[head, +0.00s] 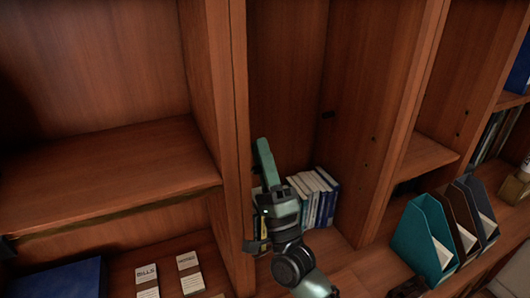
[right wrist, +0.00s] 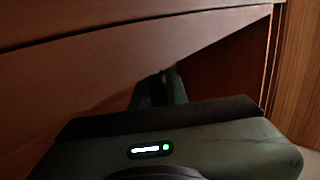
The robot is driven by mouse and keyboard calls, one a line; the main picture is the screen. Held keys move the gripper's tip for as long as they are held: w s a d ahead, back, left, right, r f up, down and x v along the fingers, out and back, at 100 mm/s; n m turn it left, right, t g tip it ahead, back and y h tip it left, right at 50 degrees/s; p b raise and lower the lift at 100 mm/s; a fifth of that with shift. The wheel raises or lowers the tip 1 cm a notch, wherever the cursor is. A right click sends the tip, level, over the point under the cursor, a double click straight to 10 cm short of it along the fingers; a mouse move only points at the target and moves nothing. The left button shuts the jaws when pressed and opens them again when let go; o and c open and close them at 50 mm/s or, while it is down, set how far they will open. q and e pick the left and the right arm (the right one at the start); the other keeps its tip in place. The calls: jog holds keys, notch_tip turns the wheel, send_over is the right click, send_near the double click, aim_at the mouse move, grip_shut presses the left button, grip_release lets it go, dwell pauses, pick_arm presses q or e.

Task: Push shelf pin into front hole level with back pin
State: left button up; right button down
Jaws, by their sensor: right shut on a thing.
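My right gripper (head: 262,150) reaches up into the narrow middle bay, its fingers by the bay's left upright (head: 236,120). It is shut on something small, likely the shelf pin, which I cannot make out. In the right wrist view the closed fingers (right wrist: 163,88) point away, close to a wooden panel (right wrist: 90,75). A small dark spot, which may be the back pin (head: 327,115), shows on the bay's right wall, with small dark holes (head: 374,138) nearer the front. The left upright's inner face and its holes are hidden. My left gripper is not clearly seen.
Books (head: 318,195) stand at the bottom of the middle bay, behind and beside my right arm. A teal magazine file (head: 420,232) and darker files stand to the right. A shelf (head: 100,175) fills the left bay, with a blue box (head: 60,280) and card stacks (head: 190,272) below.

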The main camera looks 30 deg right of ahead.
jog(key=shift+a, duration=1.05)
jog(key=c, duration=1.3)
grip_release()
jog(key=b+v, duration=0.3)
jog(key=v, duration=0.4)
jog(key=shift+s+f, duration=0.2)
jog(key=shift+f, duration=0.1)
